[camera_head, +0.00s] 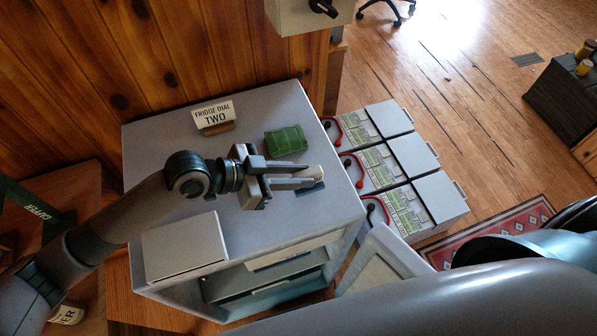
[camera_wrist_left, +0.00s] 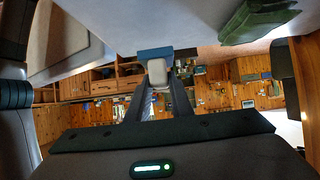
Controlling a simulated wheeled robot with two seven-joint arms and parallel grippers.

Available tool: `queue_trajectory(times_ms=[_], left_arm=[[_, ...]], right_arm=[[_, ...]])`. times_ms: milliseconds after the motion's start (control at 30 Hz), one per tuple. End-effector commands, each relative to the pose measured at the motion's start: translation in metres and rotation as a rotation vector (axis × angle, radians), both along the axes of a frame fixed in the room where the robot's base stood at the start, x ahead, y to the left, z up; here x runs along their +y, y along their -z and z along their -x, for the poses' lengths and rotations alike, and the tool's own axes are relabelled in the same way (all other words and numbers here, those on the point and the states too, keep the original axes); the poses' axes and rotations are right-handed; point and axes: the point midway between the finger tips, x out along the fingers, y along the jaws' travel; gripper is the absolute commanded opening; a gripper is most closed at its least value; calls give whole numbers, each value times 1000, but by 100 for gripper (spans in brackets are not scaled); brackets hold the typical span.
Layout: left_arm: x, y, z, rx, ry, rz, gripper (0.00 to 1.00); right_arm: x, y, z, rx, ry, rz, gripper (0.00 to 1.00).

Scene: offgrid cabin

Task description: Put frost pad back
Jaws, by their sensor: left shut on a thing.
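My left gripper (camera_head: 304,178) is low over the grey fridge top (camera_head: 260,125), its fingers pointing right. It is shut on a small blue-and-white piece (camera_head: 314,189), near the top's right edge. The piece also shows between the fingertips in the left wrist view (camera_wrist_left: 155,68), its blue part across the ends. A green, folded-looking pad (camera_head: 286,140) lies on the fridge top just behind the fingers, apart from them. I cannot tell from looks which of these two is the frost pad. My right gripper is not in view.
A sign reading "FRIDGE DIAL TWO" (camera_head: 213,115) stands at the back of the top. A pale flat panel (camera_head: 184,247) lies at its front left. The fridge front is open, with a door (camera_head: 378,268) swung right. Several battery boxes (camera_head: 390,170) stand on the right.

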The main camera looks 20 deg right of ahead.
Motion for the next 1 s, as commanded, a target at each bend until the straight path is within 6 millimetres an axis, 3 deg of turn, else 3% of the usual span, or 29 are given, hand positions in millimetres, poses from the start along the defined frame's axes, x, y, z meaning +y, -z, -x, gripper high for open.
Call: queue_trajectory(times_ms=[600, 1000], left_arm=[[0, 36, 0, -1, 0, 0, 0], [0, 42, 0, -1, 0, 0, 0]], right_arm=[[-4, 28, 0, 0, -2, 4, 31], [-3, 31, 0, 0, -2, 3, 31]])
